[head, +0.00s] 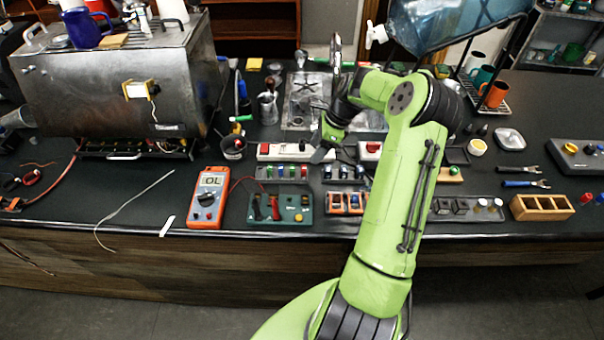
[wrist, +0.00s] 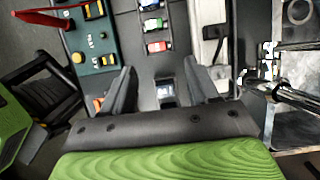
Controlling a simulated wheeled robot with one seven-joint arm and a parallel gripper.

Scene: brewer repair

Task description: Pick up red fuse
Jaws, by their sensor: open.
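A small red fuse (wrist: 158,46) sits in a dark tray in the wrist view, at the end of a row beside a green fuse (wrist: 153,24). It lies just beyond my fingertips, towards the top of the picture. My gripper (wrist: 160,72) is open, with one finger on each side and nothing held between them. In the head view the fuse tray (head: 282,181) stands left of my gripper (head: 322,153), which is above the counter.
A white power strip (head: 270,151) runs behind the trays. A green tester (head: 291,213) and an orange multimeter (head: 208,200) lie in front and left. An orange fuse holder (head: 346,210) and a second tray (head: 343,182) are close by.

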